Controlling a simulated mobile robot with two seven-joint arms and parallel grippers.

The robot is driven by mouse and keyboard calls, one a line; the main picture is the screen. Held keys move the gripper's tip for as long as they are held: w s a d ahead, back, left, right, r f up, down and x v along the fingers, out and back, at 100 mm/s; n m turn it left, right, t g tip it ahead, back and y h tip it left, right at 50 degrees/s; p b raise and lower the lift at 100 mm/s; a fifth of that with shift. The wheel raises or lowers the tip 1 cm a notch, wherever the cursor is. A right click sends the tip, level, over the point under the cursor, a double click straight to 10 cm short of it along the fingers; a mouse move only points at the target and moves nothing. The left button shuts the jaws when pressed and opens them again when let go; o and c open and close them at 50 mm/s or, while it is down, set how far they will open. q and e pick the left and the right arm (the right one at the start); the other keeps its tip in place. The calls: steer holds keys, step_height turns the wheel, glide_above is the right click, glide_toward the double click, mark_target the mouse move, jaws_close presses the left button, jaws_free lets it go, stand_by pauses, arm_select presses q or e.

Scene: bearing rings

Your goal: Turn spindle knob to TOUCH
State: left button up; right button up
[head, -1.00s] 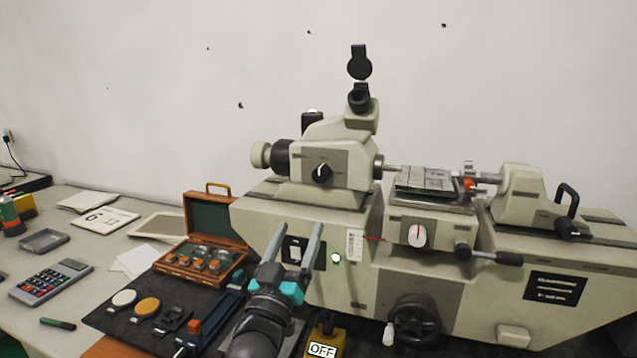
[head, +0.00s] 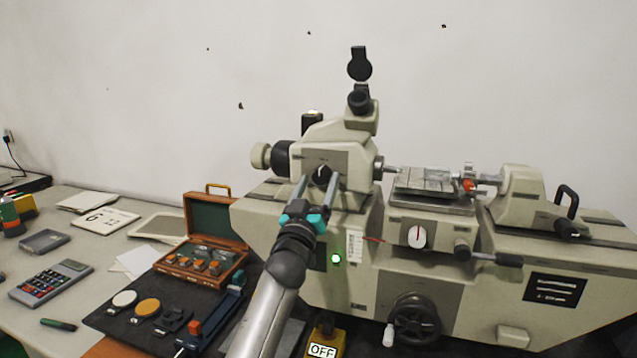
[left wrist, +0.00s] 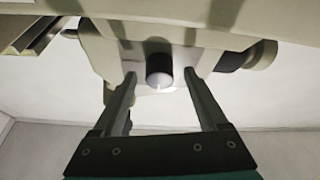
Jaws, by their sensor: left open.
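The spindle knob (head: 321,173) is a small black knob with a white pointer mark on the front of the machine's headstock. My left gripper (head: 319,184) is open in front of it, one finger on each side of the knob in the head view. In the left wrist view the dark round knob (left wrist: 159,68) shows between the two open fingertips (left wrist: 160,76). I cannot tell whether the fingers touch it. The lettering around the knob is too small to read. My right gripper is not in view.
A white knob with a red line (head: 417,236) and a black lever (head: 495,258) sit right of my arm. A green lamp (head: 336,258) glows beside my wrist. An open wooden case (head: 207,225) and a calculator (head: 50,282) lie left.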

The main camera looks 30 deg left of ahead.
arm_select(q)
steer(key=shift+w+a+r, duration=0.1)
steer(key=shift+w+r, duration=0.1)
steer(key=shift+w, duration=0.2)
jaws_close()
stand_by(0.5)
